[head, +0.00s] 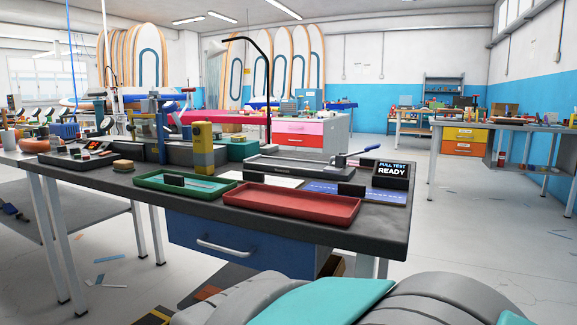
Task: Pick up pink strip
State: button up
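I cannot make out a pink strip for certain in the head view. The near workbench (385,238) carries a green tray (150,184) with a small dark block and a pale strip in it. A red tray (290,203) to its right looks empty. On a bench farther back lies a long pink-red surface (200,117), too far to tell what it is. Grey and teal parts of my own body fill the bottom right. My gripper is not in view.
A yellow post (203,148), a black lamp and a "PULL TEST READY" display (391,174) stand on the bench. A blue drawer (238,246) hangs below. Scraps lie on the floor at left.

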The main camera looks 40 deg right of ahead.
aim_at(364, 163)
jog(key=z, duration=0.45)
jog(key=k+z, duration=0.1)
jog(key=z, duration=0.75)
jog(key=k+l+z, duration=0.1)
jog(key=z, duration=0.35)
